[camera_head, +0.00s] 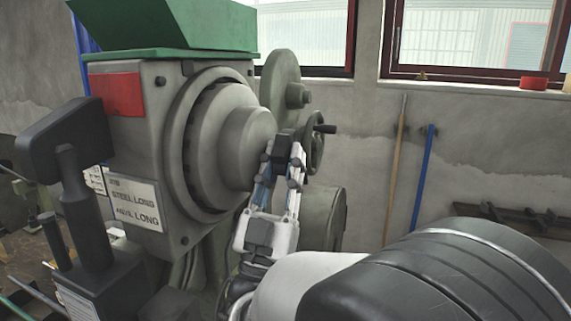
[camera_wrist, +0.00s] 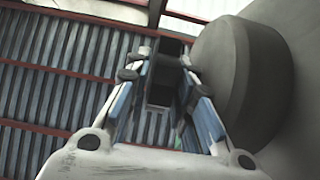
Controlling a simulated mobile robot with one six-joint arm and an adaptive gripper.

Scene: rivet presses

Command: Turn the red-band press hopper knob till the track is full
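The press (camera_head: 145,150) with a red band (camera_head: 117,94) stands at the left in the head view, below its green hopper (camera_head: 170,27). A stepped grey drum (camera_head: 230,130) sticks out of its side. It also shows at the right of the wrist view (camera_wrist: 243,78). A small black knob (camera_head: 281,146) sits at the drum's outer end. In the wrist view the dark knob (camera_wrist: 166,72) lies between my fingertips. My gripper (camera_head: 283,158) has a finger on each side of it and looks closed on it. The fingers partly hide the knob, and no track is clearly visible.
A handwheel (camera_head: 315,141) with a crank handle is close behind my gripper, below a grey disc (camera_head: 281,82). A black lever head (camera_head: 62,140) stands at the left. A wooden pole (camera_head: 394,170) and a blue pole (camera_head: 422,178) lean on the back wall.

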